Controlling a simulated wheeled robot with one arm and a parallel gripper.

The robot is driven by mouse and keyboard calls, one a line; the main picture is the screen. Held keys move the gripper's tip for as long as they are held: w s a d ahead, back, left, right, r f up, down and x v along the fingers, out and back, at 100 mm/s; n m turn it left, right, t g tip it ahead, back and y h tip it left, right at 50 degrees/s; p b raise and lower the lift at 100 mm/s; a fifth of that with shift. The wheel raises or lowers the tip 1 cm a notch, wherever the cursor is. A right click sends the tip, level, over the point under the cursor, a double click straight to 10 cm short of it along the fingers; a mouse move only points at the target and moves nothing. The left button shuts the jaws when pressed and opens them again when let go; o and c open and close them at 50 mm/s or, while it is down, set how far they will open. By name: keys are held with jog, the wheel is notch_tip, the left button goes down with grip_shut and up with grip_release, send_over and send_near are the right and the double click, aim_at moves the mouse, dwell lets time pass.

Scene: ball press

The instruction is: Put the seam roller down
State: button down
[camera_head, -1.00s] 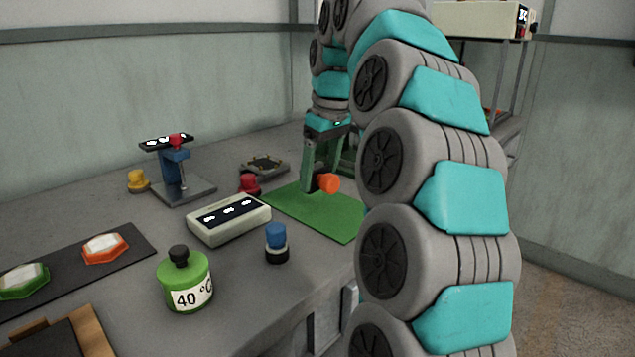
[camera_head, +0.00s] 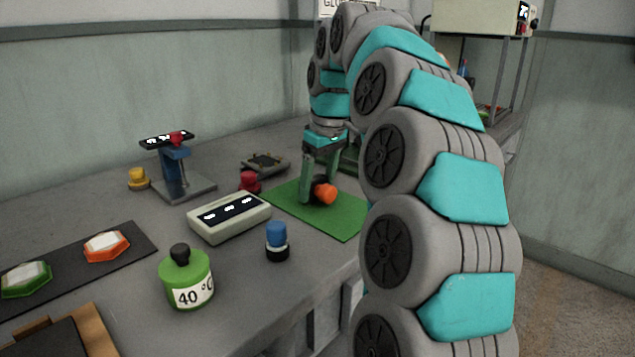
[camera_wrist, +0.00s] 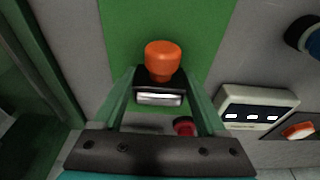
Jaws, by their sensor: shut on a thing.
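The seam roller (camera_head: 325,193) has an orange end and a dark body. My gripper (camera_head: 316,195) is shut on it, low over the green mat (camera_head: 340,222). In the wrist view, the seam roller (camera_wrist: 163,60) shows its orange end upward, with a black block and a pale metallic part between the fingers of my gripper (camera_wrist: 158,95). The green mat (camera_wrist: 125,50) lies behind it there. I cannot tell whether the roller touches the mat.
A white box with displays (camera_head: 229,217) and a red knob (camera_head: 249,182) stand left of the mat. The mat's front part is clear.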

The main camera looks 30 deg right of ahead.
grip_release()
dwell(0.3)
